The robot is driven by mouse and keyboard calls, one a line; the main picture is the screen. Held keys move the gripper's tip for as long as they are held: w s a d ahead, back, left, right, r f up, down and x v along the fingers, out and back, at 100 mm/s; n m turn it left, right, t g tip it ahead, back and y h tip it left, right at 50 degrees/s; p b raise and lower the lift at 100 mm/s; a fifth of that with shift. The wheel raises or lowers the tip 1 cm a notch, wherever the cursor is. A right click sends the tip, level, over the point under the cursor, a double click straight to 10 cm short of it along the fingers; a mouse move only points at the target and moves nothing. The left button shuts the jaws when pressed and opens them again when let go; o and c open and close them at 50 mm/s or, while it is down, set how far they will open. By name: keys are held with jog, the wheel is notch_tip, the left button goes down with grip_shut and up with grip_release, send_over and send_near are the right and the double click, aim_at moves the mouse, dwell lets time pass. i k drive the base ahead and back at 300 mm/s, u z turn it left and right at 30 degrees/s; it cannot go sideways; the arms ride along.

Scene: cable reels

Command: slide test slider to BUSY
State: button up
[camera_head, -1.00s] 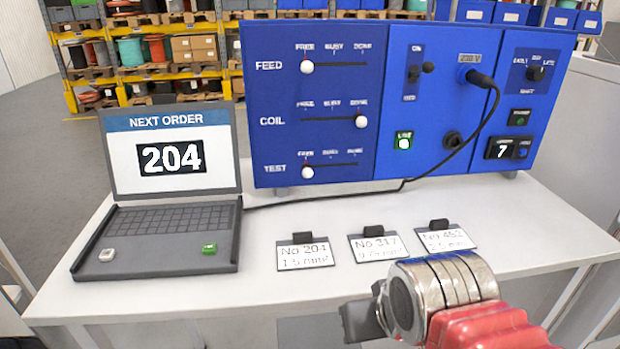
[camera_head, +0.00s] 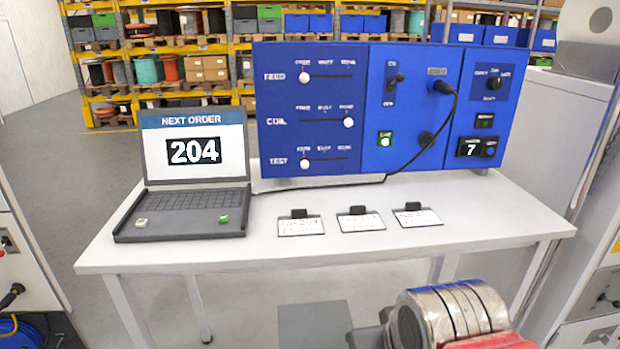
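The blue control panel (camera_head: 270,120) stands at the back of the white table. Its TEST slider (camera_head: 304,163) is a white knob at the left end of the lowest slot, at FREE; BUSY is the middle mark. The FEED slider (camera_head: 304,77) is also at the left end. The COIL slider (camera_head: 348,122) is at the right end, at DONE. My gripper (camera_head: 357,338) is low in front of the table, well apart from the panel. Its fingers are largely cut off by the bottom edge, so its opening is hidden.
A laptop (camera_head: 192,200) showing 204 stands on the table's left. Three label cards (camera_head: 361,222) lie in front of the panel. A black cable (camera_head: 420,155) runs from the panel to the laptop. The front strip of the table (camera_head: 330,250) is clear. Grey cabinets flank both sides.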

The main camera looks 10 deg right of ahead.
aim_at(304, 164)
jog(key=z, duration=0.05)
jog(key=k, duration=0.35)
jog(key=u, duration=1.1)
jog(key=i, duration=1.15)
jog(key=z, duration=0.6)
